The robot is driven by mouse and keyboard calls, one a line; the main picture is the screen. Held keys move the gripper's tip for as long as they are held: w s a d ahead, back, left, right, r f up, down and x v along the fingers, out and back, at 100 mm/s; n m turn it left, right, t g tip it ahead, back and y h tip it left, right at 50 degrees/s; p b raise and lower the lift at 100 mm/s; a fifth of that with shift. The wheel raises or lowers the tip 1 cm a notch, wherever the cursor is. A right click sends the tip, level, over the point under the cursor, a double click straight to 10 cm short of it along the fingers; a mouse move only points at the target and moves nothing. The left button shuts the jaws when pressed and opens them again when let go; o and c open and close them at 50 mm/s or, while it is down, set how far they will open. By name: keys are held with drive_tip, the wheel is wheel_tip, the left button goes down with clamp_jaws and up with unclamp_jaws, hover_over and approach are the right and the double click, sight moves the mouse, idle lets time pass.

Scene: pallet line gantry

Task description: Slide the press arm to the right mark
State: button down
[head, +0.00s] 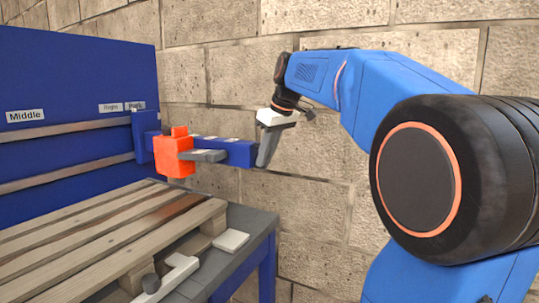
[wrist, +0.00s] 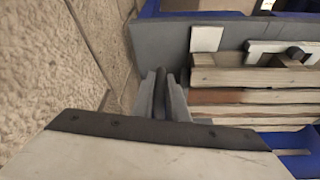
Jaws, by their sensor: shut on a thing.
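The press arm (head: 232,148) is a blue bar reaching out from a blue carriage (head: 146,128) on the rails of the blue panel. An orange block (head: 173,156) sits on it. The carriage is by the "Park" label (head: 134,105), at the rails' right end. The "Right" label (head: 111,107) is just left of that, and "Middle" (head: 25,116) is farther left. My gripper (head: 267,152) is at the bar's free end, its fingers pointing down. In the wrist view, my gripper (wrist: 166,96) is shut on a dark upright piece between the grey fingers; the fingers partly hide it.
A wooden pallet (head: 95,235) lies on a grey table (head: 245,222) below the press arm. A white block (head: 230,241) and a white piece with a dark knob (head: 172,280) lie beside it. A stone wall (head: 310,200) stands close behind my gripper.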

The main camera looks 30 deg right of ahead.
drive_tip(key=s+a, duration=0.1)
drive_tip(key=a, duration=0.1)
drive_tip(key=s+a, duration=0.1)
drive_tip(key=shift+s+a, duration=0.1)
drive_tip(key=shift+a, duration=0.3)
drive_tip(key=c, duration=1.8)
unclamp_jaws()
drive_tip(key=shift+o, duration=0.2)
drive_tip(key=v, duration=1.7)
drive_tip(key=shift+s+r, duration=0.15)
drive_tip(key=shift+r, duration=0.05)
